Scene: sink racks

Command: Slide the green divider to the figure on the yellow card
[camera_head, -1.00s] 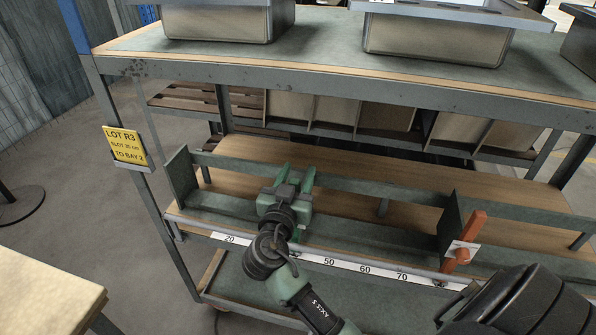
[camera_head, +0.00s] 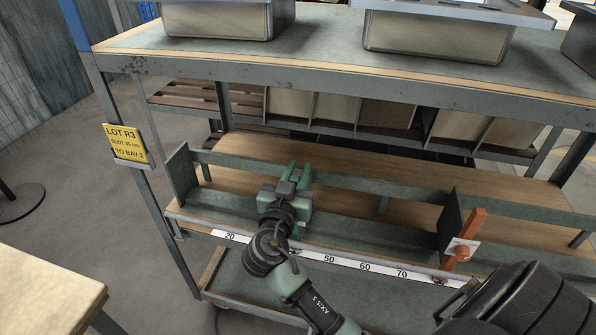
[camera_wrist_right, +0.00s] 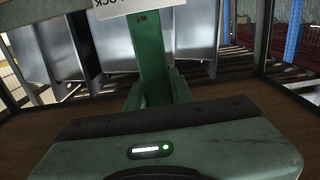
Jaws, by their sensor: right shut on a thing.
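The green divider shows in the right wrist view as an upright green post (camera_wrist_right: 149,62) with a white lettered tag. My right gripper (camera_head: 297,180) is shut on it at the front of the rack; arm and gripper hide most of it in the head view. The scale strip (camera_head: 347,261) along the front edge shows 20, 50, 60 and 70; the part between 20 and 50 is covered by my arm. The yellow card (camera_head: 127,143) on the left post reads LOT R3, a slot figure that looks like 35 cm, and TO BAY 2. My left gripper is not in view.
An orange divider (camera_head: 469,235) with a white tag stands right of 70, beside a dark plate (camera_head: 449,222). Another plate (camera_head: 181,174) stands at the left end. A rail (camera_head: 345,183) runs behind. Metal basins (camera_head: 437,38) stand on the upper shelf.

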